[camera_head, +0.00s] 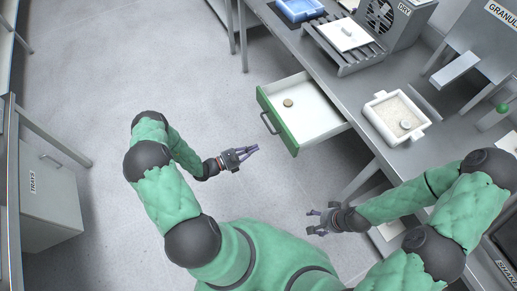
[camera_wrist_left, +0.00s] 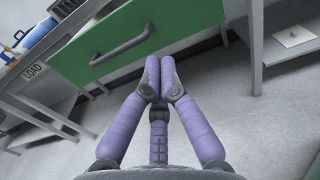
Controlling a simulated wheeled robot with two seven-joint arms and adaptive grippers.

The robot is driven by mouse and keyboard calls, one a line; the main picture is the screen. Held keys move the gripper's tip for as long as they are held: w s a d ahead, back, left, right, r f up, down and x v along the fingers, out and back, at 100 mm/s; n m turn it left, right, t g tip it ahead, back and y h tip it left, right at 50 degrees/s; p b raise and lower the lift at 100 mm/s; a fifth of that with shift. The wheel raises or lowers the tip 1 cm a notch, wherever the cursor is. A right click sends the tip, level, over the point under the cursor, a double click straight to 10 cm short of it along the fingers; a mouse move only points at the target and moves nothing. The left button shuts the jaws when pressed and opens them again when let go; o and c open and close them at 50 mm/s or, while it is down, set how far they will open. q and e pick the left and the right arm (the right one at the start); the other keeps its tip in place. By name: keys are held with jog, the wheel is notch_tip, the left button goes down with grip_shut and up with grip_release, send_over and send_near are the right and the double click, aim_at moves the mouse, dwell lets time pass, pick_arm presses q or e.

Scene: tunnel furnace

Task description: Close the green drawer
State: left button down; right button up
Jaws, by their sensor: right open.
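The green drawer (camera_head: 280,124) is pulled out from under the grey bench, with its black bar handle (camera_head: 269,123) facing left. A small round tan object (camera_head: 288,103) lies inside on the white floor. In the left wrist view the green front (camera_wrist_left: 130,45) and dark handle (camera_wrist_left: 121,49) fill the upper left. My left gripper (camera_head: 254,151) is left of and below the drawer front, apart from it; its purple fingers come together at the tips (camera_wrist_left: 160,62) with nothing between them. My right gripper (camera_head: 312,221) is open and empty, below the drawer in the head view.
The grey bench (camera_head: 350,97) carries a white tray with granular contents (camera_head: 391,108), a dryer with a fan (camera_head: 385,20) and a blue container (camera_head: 299,8). A TRAYS cabinet (camera_head: 50,190) stands at the left. Open floor lies left of the drawer.

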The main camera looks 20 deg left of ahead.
aim_at(284, 136)
pick_arm(q)
jog(key=b+x, duration=0.1)
jog(key=x, duration=1.1)
jog(key=shift+s+d, duration=0.1)
jog(key=shift+s, duration=0.05)
pick_arm(e)
jog(key=shift+f, duration=0.55)
